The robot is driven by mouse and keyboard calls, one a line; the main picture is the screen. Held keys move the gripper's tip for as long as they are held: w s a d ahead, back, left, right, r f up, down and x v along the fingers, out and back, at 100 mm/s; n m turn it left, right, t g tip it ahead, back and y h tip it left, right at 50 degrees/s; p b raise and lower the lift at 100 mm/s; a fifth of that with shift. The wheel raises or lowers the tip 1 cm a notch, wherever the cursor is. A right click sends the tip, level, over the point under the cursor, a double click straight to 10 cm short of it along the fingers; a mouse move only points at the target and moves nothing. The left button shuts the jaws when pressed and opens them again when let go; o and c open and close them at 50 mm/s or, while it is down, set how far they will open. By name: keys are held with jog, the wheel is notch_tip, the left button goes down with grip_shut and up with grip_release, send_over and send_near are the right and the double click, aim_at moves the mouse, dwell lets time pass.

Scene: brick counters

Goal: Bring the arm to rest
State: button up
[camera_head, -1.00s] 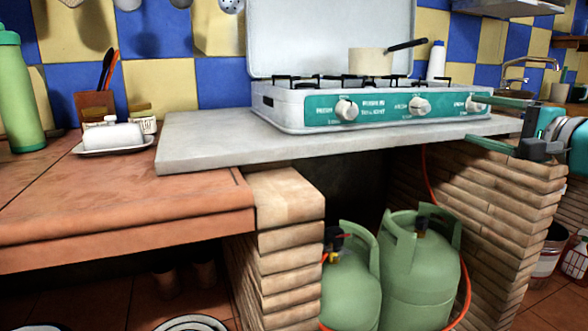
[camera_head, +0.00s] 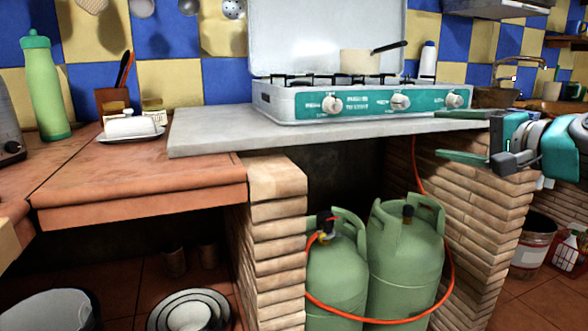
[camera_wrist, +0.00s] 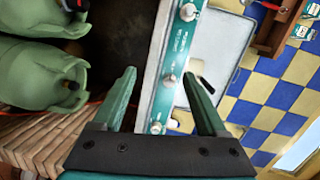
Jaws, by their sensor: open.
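My gripper (camera_head: 462,136) is at the right of the head view, in front of the right end of the stove counter. Its two green fingers are spread apart with nothing between them. In the wrist view my gripper (camera_wrist: 160,95) is also open and empty, and the stove front with its knobs shows beyond the fingers. The wrist view is turned on its side. The white stove (camera_head: 300,104) has a teal front panel and a raised lid. A pot (camera_head: 360,63) with a dark handle stands on it.
Two green gas cylinders (camera_head: 405,250) with an orange hose stand below the grey counter slab (camera_head: 215,130). A brick pillar (camera_head: 480,205) is under my gripper. A green bottle (camera_head: 45,88) and butter dish (camera_head: 132,128) stand on the left tiled counter. Buckets are on the floor.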

jog(key=s+a+f+n+g+p, duration=0.2)
jog(key=s+a+f+n+g, duration=0.25)
jog(key=a+f, duration=0.35)
jog(key=s+a+f+n+g+p, duration=0.1)
jog(key=s+a+f+n+g, duration=0.3)
jog(key=a+f, duration=0.45)
jog(key=s+d+f+n+g+h+p, duration=0.1)
jog(key=s+f, duration=0.3)
jog(key=s, duration=0.4)
jog(key=s+d+f+g+h+p, duration=0.1)
jog(key=s+f+g+h, duration=0.3)
jog(key=s, duration=0.4)
jog(key=s+d+f+n+g+h+p, duration=0.1)
jog(key=s+d+f+g+h, duration=0.1)
jog(key=s+f, duration=0.4)
jog(key=shift+s+d+f+n+g+p, duration=0.15)
jog(key=shift+s+f+n+g+p, duration=0.2)
jog(key=shift+s, duration=0.7)
jog(key=shift+r, duration=0.1)
